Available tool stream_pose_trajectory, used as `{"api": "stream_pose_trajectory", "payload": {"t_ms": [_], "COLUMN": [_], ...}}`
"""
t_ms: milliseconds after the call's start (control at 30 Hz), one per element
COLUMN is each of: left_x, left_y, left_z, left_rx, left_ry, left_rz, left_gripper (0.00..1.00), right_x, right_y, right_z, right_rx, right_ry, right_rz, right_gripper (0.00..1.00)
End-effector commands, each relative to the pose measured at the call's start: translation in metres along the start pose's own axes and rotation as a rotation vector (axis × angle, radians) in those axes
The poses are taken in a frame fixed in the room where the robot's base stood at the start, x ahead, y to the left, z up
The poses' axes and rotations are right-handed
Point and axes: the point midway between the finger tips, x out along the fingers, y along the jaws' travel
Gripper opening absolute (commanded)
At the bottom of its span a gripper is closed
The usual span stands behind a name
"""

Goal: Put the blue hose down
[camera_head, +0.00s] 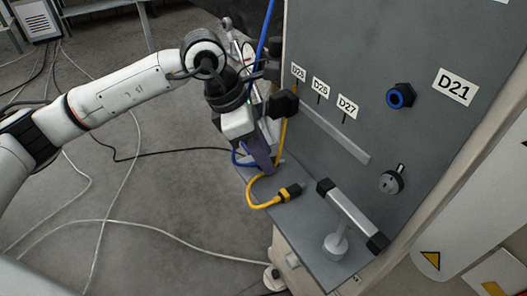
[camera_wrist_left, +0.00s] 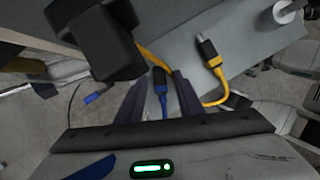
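My left gripper (camera_head: 262,162) reaches down over the grey shelf at the foot of the panel. In the left wrist view its two dark fingers stand apart (camera_wrist_left: 159,84). The blue hose's end (camera_wrist_left: 160,82) lies in the gap between them, with visible space on both sides. In the head view a blue hose (camera_head: 267,28) runs down behind my wrist, and a blue loop (camera_head: 237,157) shows beside the gripper at the shelf's left edge. The gripper hides the hose end there. My right gripper is not in view.
A yellow hose with a dark-and-yellow plug (camera_head: 289,192) lies on the shelf (camera_head: 310,215) close to the fingers. A black block (camera_head: 283,103) juts out beside my wrist. A handle bar (camera_head: 350,213) stands at the right. A blue-ringed port (camera_head: 400,95) sits by label D21.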

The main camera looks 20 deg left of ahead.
Motion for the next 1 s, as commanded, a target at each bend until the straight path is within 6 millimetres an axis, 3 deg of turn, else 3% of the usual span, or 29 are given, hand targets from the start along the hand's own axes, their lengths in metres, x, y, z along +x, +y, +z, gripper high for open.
{"api": "stream_pose_trajectory", "payload": {"t_ms": [500,700,1000], "left_x": [-0.101,-0.119,-0.121], "left_y": [0.001,0.001,0.000], "left_z": [0.001,0.001,0.000], "left_rx": [0.000,-0.001,-0.001], "left_ry": [-0.003,-0.002,-0.001], "left_rz": [0.004,0.002,0.000], "left_gripper": [0.33,0.33,0.33], "right_x": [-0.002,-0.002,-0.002], "right_y": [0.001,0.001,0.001], "right_z": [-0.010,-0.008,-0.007], "right_rx": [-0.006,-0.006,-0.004], "right_ry": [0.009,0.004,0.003], "right_rz": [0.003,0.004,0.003], "right_gripper": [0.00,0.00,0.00]}}
